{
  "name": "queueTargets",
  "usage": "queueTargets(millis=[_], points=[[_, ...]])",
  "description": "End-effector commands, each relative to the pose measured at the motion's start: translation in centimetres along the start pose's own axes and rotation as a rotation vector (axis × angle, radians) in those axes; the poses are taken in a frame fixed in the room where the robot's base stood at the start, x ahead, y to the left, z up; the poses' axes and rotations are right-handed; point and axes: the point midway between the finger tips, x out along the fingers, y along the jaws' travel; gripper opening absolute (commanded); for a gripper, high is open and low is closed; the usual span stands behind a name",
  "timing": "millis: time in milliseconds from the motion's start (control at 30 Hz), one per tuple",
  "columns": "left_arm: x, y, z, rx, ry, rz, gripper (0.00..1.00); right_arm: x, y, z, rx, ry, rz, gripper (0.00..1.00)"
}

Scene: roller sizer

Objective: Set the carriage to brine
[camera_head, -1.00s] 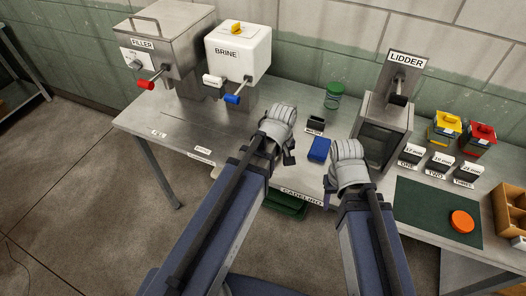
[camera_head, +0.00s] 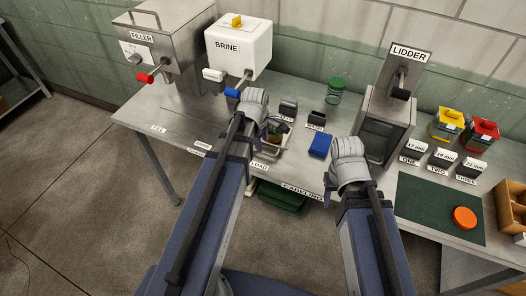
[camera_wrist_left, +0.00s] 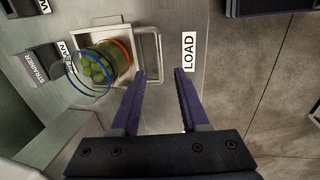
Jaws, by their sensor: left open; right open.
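The carriage (camera_wrist_left: 152,42) is a metal tray with a looped handle. It sits beside the LOAD label (camera_wrist_left: 188,52) and holds a clear jar (camera_wrist_left: 97,66) of green pieces. In the head view the carriage (camera_head: 270,150) is partly hidden behind my left arm. My left gripper (camera_wrist_left: 160,74) is open and empty, its fingertips close to the handle; I cannot tell whether they touch it. The white BRINE machine (camera_head: 238,48) stands to the left of the carriage, with a blue-ended lever (camera_head: 232,93). My right gripper (camera_head: 348,162) is open near the blue block (camera_head: 320,145).
The FILLER machine (camera_head: 165,40) stands at the far left and the LIDDER (camera_head: 385,125) at the right. Small black holders (camera_head: 317,119) and a green-lidded jar (camera_head: 335,92) stand behind the carriage. The tabletop (camera_head: 180,120) left of the carriage is mostly clear.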

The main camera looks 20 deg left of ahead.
Motion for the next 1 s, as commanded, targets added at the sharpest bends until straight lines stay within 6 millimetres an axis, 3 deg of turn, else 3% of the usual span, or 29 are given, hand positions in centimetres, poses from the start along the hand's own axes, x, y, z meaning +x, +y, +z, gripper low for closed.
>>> queueTargets(millis=[33,300,733,1000], points=[[1.3,-0.1,0.0,0.000,0.000,0.000,0.45,1.3,-0.1,-0.1,0.000,0.000,0.000,0.50],[4.7,-0.1,0.0,0.001,0.000,0.000,0.45,4.6,-0.4,-0.3,0.001,0.000,0.000,0.50],[5.4,0.0,0.0,0.001,0.000,0.000,0.45,5.3,-0.5,-0.3,0.001,0.000,0.000,0.50],[5.4,0.0,0.0,0.001,0.000,0.000,0.15,5.3,-0.5,-0.3,0.001,0.000,0.000,0.50]])
